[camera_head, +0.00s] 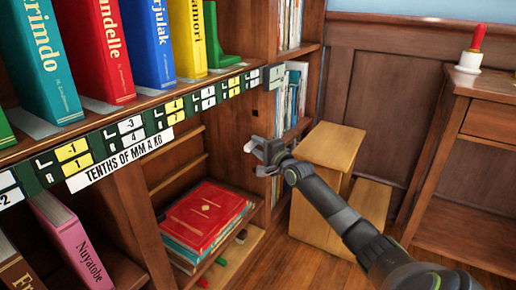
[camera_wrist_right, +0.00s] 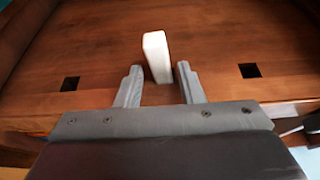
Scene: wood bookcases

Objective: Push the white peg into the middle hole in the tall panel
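The white peg (camera_wrist_right: 156,55) stands out from the brown wooden panel (camera_wrist_right: 215,45) in the right wrist view, between two dark square holes, one on the left (camera_wrist_right: 70,84) and one on the right (camera_wrist_right: 250,71). Its base sits where the middle hole would be; how deep it goes is hidden. My right gripper (camera_wrist_right: 159,70) is open, its two fingers apart on either side of the peg's near end. In the head view my right gripper (camera_head: 263,156) is at the bookcase's upright panel (camera_head: 262,98), below a dark hole (camera_head: 254,113). The left gripper is not in view.
A bookcase shelf (camera_head: 150,98) with upright books is at the left. Stacked red and teal books (camera_head: 205,215) lie lower down. A wooden step stool (camera_head: 330,145) stands just behind my right arm. A side table (camera_head: 480,85) is at the right.

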